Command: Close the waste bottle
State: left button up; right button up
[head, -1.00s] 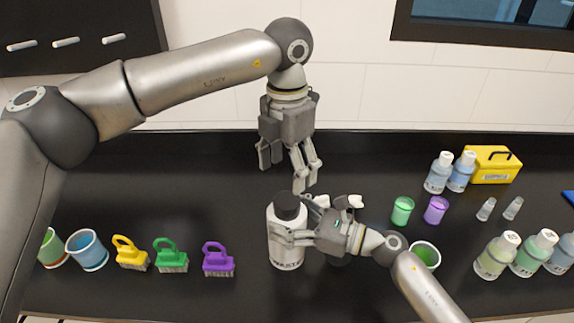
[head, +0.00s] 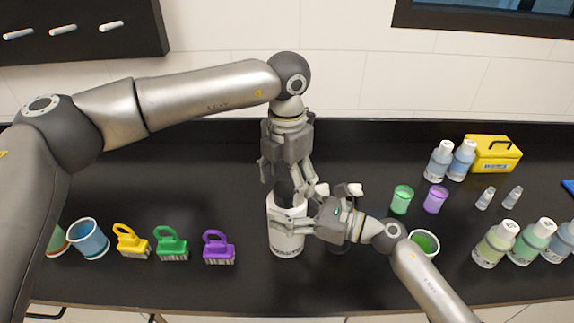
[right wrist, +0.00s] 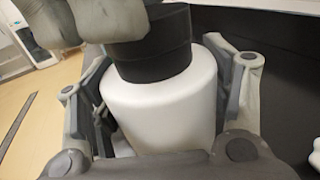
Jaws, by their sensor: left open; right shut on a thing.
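The waste bottle (head: 286,242) is white and stands upright on the black bench in the head view. Its black cap (right wrist: 152,48) sits on top of the bottle in the right wrist view; how tight it is I cannot tell. My right gripper (head: 290,222) is shut on the bottle's body from the right, with a finger on each side of the white wall (right wrist: 160,108). My left gripper (head: 288,188) points down from above, open, with its fingers around or right beside the cap. It partly hides the cap in the head view; contact is unclear.
Small white pieces (head: 355,189) lie behind my right gripper.

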pick_arm(q)
jog(key=shift+f, duration=0.55)
jog(key=c, duration=1.1)
jog(key=o, duration=1.2)
notch_tip(320, 180, up, 12)
jog(key=shift+r, duration=0.1)
